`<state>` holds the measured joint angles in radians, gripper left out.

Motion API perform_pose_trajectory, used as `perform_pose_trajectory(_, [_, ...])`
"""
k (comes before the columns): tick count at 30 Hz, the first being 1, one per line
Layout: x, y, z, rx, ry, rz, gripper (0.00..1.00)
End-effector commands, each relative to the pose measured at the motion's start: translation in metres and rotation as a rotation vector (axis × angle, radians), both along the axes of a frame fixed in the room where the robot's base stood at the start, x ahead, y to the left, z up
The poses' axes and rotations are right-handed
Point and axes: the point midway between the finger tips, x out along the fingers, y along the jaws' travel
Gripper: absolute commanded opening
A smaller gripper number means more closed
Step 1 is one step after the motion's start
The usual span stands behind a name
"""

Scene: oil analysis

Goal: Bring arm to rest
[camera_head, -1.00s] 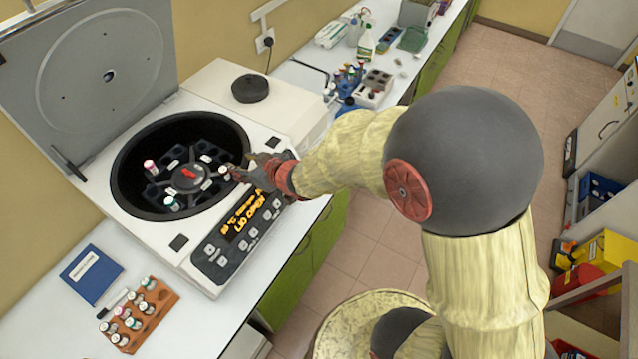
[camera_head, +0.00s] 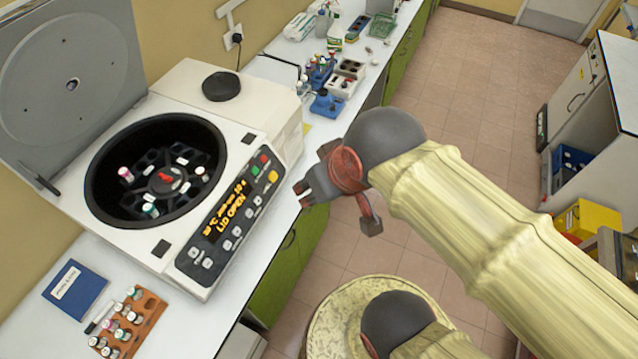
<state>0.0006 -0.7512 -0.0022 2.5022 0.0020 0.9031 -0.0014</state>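My gripper (camera_head: 303,193) is at the end of my cream-covered arm, in the middle of the head view. It is over the counter's front edge, just right of the centrifuge's control panel, with a gap between them. The fingers are small and dark, and I cannot tell whether they are apart or closed. I see no object in them. The centrifuge (camera_head: 261,137) stands on the counter with its grey lid (camera_head: 100,60) raised. Its rotor (camera_head: 165,180) holds a pink-capped vial (camera_head: 126,174), a green-capped vial (camera_head: 150,209) and some white-topped spots.
An orange rack (camera_head: 150,312) with several vials and a blue book (camera_head: 75,290) lie on the white counter at the lower left. Racks and bottles stand farther back. The tiled floor (camera_head: 450,100) is open behind my arm. A yellow container (camera_head: 587,217) is at the right.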

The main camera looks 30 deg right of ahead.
Motion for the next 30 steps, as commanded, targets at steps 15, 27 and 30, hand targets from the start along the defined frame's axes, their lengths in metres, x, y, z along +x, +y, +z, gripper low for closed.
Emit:
perform_pose_trajectory(15, [0.001,0.0,-0.048,-0.001,-0.001,0.0,0.39])
perform_pose_trajectory(27, [0.001,0.0,-0.157,-0.001,-0.001,0.0,0.39])
perform_pose_trajectory(30, [0.001,0.0,-0.183,-0.001,-0.002,0.0,0.39])
